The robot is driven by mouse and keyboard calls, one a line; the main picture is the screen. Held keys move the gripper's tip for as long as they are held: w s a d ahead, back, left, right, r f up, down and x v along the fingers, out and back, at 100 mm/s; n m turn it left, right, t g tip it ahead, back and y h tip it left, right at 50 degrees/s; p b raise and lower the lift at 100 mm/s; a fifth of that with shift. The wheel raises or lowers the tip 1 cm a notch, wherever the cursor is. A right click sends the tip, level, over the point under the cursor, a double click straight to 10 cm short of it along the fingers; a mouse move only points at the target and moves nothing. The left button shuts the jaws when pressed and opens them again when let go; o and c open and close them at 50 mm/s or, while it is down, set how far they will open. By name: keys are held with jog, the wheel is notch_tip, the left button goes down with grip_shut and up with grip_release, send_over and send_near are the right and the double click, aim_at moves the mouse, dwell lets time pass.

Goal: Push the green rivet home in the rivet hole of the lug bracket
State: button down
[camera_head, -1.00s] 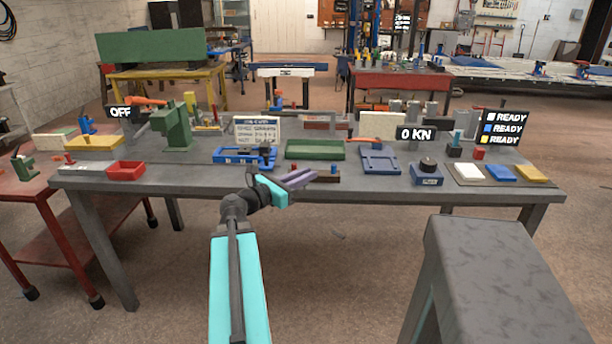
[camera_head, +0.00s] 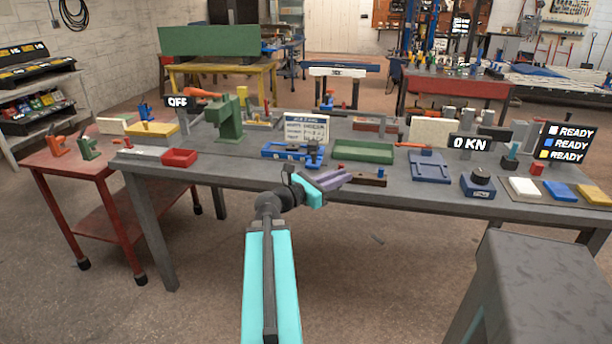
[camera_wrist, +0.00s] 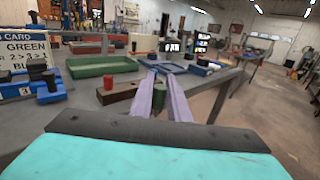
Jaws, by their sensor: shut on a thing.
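My gripper (camera_head: 338,179) is in front of the bench's front edge, with its purple fingers pointing right. In the wrist view my gripper (camera_wrist: 161,84) is closed around the green rivet (camera_wrist: 159,97), a small upright green cylinder between the fingers. The rivet cannot be made out in the head view.
A green tray (camera_head: 365,151), a blue tray (camera_head: 430,167) and a red bin (camera_head: 180,158) stand on the bench. A card sign (camera_head: 306,128) stands behind the fixture. A grey stand (camera_head: 545,270) is at lower right.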

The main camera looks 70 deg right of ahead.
jog(key=w+a+f+n+t+h, duration=0.1)
jog(key=w+a+f+n+t, duration=0.3)
jog(key=w, duration=0.7)
jog(key=w+a+t+h, duration=0.1)
jog(key=w+a, duration=0.6)
jog(key=w, duration=0.4)
jog(key=w+a+f+n+t+h, duration=0.1)
jog(key=w+a+n+t, duration=0.3)
jog(key=w, duration=0.7)
jog(key=w+a+f+n+t, duration=0.1)
jog(key=w+a+f+t, duration=0.1)
jog(key=w+a, duration=0.65)
jog(key=w+a+f+t, duration=0.15)
jog(key=w+a, duration=0.35)
jog(key=a, duration=0.6)
jog(key=w+a+f+n+t+y, duration=0.1)
jog(key=w+a+n+t, duration=0.1)
jog(key=a, duration=0.9)
jog(key=w+a+f+n+t+y, duration=0.1)
jog(key=a+t, duration=0.3)
jog(key=a, duration=0.7)
jog(key=w+a+f+n+t+y, duration=0.1)
jog(key=w+a+f+n+t, duration=0.1)
jog(key=a, duration=0.9)
jog(key=shift+w+a+f+n+t+y, duration=0.2)
jog(key=shift+w+a+n+t+y, duration=0.2)
jog(key=shift+w, duration=0.55)
jog(key=shift+t, duration=0.25)
